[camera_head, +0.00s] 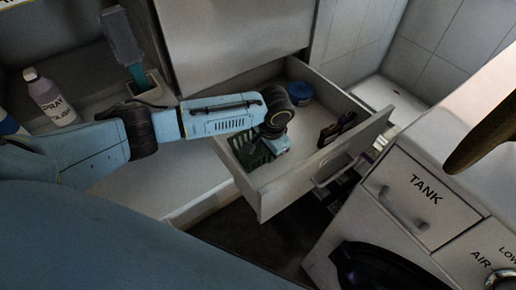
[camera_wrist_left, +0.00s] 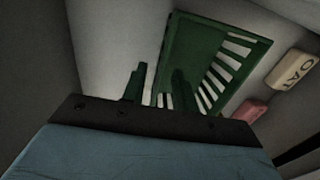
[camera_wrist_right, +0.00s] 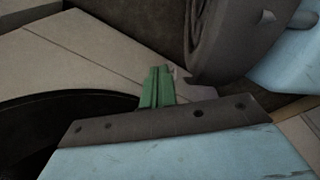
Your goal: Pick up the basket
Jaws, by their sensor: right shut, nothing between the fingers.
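The green slotted basket (camera_head: 247,153) lies in the open drawer (camera_head: 282,196), near its left wall, partly hidden by my left gripper (camera_head: 279,147). In the left wrist view the basket (camera_wrist_left: 198,48) is ahead and right of centre. There my left gripper (camera_wrist_left: 159,88) has its two green fingers apart. The right finger overlaps the basket's near left edge in the picture; I cannot tell whether they touch. My right gripper (camera_wrist_right: 158,87) shows only in its own wrist view, with its green fingers together and nothing between them.
The drawer also holds a blue round container (camera_head: 300,93) and dark packets (camera_head: 336,129). A cream bar (camera_wrist_left: 295,70) and a pink bar (camera_wrist_left: 247,112) lie beside the basket. A white machine (camera_head: 400,200) stands right of the drawer.

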